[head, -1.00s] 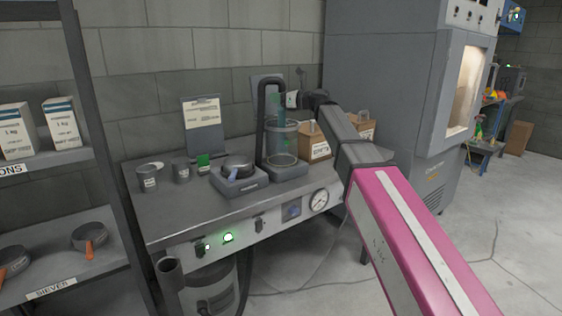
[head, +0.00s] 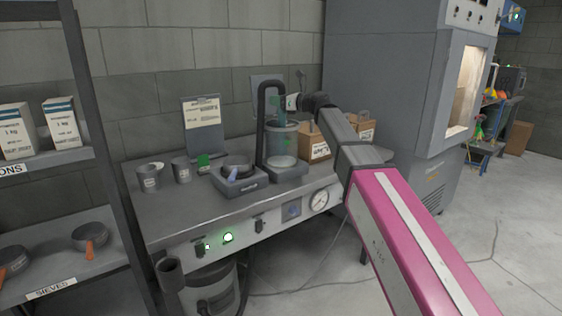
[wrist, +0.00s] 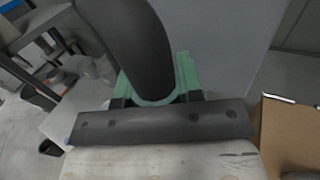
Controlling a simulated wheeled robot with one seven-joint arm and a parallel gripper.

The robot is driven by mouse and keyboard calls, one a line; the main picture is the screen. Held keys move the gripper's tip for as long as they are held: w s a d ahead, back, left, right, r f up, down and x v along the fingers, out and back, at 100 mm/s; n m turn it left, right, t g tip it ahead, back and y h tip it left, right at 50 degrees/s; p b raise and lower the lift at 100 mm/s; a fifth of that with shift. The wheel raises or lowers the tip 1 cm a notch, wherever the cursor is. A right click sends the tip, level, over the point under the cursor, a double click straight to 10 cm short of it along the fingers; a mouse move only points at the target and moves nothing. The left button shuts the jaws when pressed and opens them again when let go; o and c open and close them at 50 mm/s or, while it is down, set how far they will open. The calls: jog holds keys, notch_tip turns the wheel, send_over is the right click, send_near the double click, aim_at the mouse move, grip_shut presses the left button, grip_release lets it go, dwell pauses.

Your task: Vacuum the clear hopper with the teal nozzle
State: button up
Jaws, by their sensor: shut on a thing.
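The clear hopper (head: 283,150) stands upright on a dark base on the bench; its lower part looks pale and cloudy, with green patches on its wall. My gripper (head: 293,101) is above the hopper, at its right side, shut on the teal nozzle (head: 279,107). The nozzle points down at the hopper's mouth; how deep its tip sits is unclear. A dark hose (head: 261,115) arches up from behind the hopper to the nozzle's top. In the wrist view the hose (wrist: 140,45) fills the middle and hides most of the nozzle between green jaw parts.
A sieve on a dark unit (head: 238,180) is left of the hopper, with grey cups (head: 150,178) further left. Cardboard boxes (head: 316,145) stand close on the right. A tall grey cabinet (head: 390,90) is beyond them. A shelf rack (head: 95,150) stands at the left.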

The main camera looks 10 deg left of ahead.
jog(key=shift+f, duration=0.55)
dwell(0.6)
jog(key=shift+r, duration=0.1)
dwell(0.7)
notch_tip(320, 180, up, 18)
dwell(2.0)
jog(key=shift+d, duration=0.1)
dwell(0.4)
